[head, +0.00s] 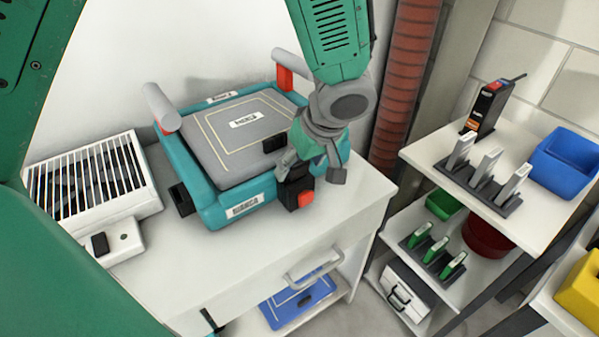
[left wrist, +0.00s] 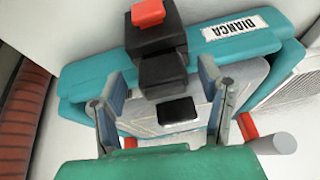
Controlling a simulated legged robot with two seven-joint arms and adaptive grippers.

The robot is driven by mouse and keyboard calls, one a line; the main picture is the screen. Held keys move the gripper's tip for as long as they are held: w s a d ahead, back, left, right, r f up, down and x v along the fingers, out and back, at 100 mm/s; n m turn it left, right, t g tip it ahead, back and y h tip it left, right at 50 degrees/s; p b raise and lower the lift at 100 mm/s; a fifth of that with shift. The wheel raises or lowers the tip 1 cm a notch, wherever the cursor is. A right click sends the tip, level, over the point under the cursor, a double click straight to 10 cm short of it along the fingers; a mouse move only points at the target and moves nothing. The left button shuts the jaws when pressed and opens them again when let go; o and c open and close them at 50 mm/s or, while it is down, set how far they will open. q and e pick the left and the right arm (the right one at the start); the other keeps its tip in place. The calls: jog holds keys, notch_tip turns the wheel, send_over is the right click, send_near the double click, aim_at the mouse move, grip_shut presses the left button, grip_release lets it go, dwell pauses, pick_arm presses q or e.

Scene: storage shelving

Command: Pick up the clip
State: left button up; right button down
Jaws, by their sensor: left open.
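The clip appears to be the black block with a red piece (head: 296,190) at the front right edge of the teal case (head: 211,198) labelled BIANCA. In the left wrist view the clip (left wrist: 162,72) lies across the case's edge, its red piece at the top. My left gripper (head: 310,167) is open just above and behind the clip, partly covering it in the head view. In the left wrist view its two fingers (left wrist: 162,82) stand on either side of the clip's lower part, with gaps on both sides; contact is not visible. My right gripper is not in view.
The case rests on a white cabinet (head: 255,262) beside a slatted white box (head: 90,185). Its raised grey handle bars (head: 161,107) stand near my arm. A red ribbed pipe (head: 405,85) rises behind. A shelf unit (head: 560,205) with several upright devices and a blue bin stands right.

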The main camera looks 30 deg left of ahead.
pick_arm(q)
jog(key=shift+w+a+f, duration=0.15)
jog(key=shift+f, duration=0.45)
jog(key=shift+r, duration=0.1)
jog(key=c, duration=1.2)
